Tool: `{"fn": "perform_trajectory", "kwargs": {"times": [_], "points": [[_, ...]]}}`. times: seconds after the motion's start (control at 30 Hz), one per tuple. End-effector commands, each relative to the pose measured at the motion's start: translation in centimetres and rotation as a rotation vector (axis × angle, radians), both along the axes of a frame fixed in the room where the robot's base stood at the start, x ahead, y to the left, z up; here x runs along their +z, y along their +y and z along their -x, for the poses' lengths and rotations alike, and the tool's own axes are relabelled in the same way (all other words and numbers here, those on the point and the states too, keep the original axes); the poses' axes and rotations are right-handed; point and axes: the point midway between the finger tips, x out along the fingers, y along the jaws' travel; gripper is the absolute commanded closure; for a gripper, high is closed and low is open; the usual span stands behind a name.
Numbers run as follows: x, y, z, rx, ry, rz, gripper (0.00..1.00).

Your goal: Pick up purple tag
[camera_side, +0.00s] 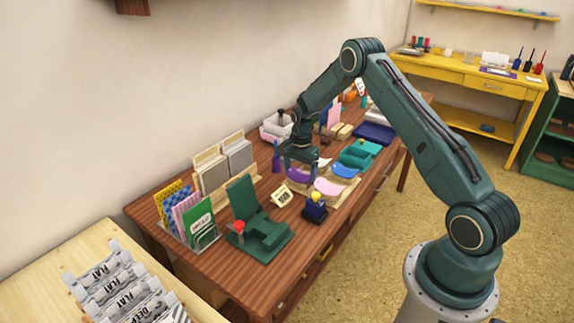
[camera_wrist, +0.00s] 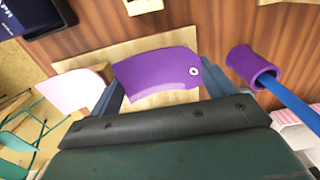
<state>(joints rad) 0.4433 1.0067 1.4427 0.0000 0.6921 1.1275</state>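The purple tag (camera_wrist: 158,72) is a curved flat piece with a small pale eyelet near its right end. It is over a light wooden board (camera_wrist: 88,57) in the wrist view, and whether it touches the board is unclear. It also shows in the side view (camera_side: 298,176), below my gripper (camera_side: 300,158). In the wrist view my gripper (camera_wrist: 160,92) has its fingers spread wide, one near each end of the tag. The fingertips are partly hidden, so I cannot tell whether they touch it.
A purple cup (camera_wrist: 252,68) with a blue handle stands right of the tag in the wrist view. A dark stamp with a yellow knob (camera_side: 315,208) and a green press (camera_side: 256,228) are nearby.

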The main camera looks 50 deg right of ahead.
Motion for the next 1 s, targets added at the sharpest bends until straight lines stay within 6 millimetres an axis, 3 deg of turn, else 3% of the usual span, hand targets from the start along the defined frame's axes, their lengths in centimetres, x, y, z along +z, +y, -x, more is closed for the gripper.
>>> {"fn": "perform_trajectory", "kwargs": {"times": [0.33, 0.57, 0.77, 1.0], "points": [[0.2, 0.0, 0.0, 0.0, 0.0, 0.0, 0.39], [1.8, 0.0, -0.1, 0.0, -0.002, 0.001, 0.39], [4.8, 0.0, -0.1, 0.0, -0.003, 0.002, 0.39], [9.8, 0.0, -0.1, 0.0, -0.004, 0.002, 0.39]]}}
